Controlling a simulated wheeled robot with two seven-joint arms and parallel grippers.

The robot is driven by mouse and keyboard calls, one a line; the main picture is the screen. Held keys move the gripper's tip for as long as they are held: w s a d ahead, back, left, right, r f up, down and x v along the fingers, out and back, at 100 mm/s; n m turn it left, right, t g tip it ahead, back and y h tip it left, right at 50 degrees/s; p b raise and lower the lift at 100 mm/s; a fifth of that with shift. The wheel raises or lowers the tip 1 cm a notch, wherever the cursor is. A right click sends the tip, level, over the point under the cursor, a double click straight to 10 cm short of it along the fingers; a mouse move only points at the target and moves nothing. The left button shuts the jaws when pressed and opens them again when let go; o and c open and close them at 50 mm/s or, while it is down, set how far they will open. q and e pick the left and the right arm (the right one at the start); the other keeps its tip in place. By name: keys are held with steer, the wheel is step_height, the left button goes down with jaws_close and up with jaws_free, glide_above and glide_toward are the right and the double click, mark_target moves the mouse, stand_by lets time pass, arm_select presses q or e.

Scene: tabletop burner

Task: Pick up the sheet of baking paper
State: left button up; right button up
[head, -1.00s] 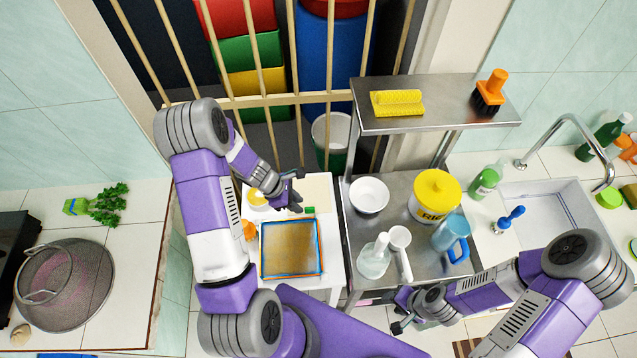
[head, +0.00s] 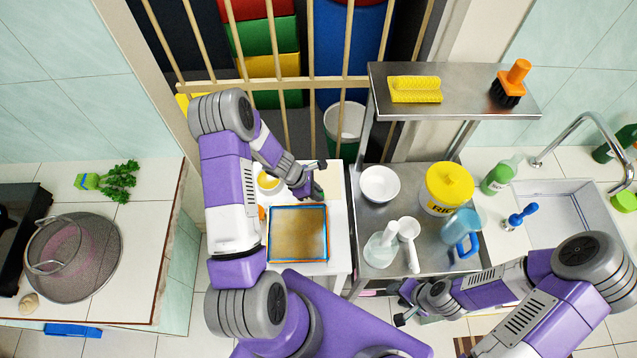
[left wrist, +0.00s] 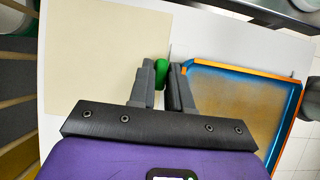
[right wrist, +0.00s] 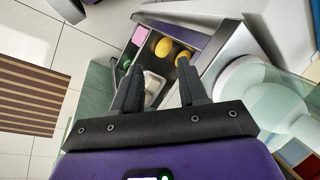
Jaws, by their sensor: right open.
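The sheet of baking paper is a flat beige rectangle (left wrist: 105,55) in the left wrist view. It lies on the white tabletop, to the left of my left gripper (left wrist: 165,66). In that view the fingers are close together, with a small green item (left wrist: 162,72) between them, and look shut on it. A thin grey strip runs beyond this item. In the head view my left gripper (head: 314,192) is low over the white table, and the arm and hand hide part of the tabletop. My right gripper (right wrist: 158,75) is open and empty, near the steel cart's front.
A baking tray with a blue and orange rim (head: 326,234) lies just in front of my left gripper. The steel cart (head: 395,215) on the right holds a white bowl (head: 380,184), a yellow tub (head: 449,188) and a blue jug (head: 459,231). Wooden bars (head: 345,82) stand behind the table.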

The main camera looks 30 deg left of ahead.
arm_select(q)
jaws_close()
steer(key=shift+r, duration=0.1)
step_height(320, 180, up, 10)
steer(key=p, duration=0.2)
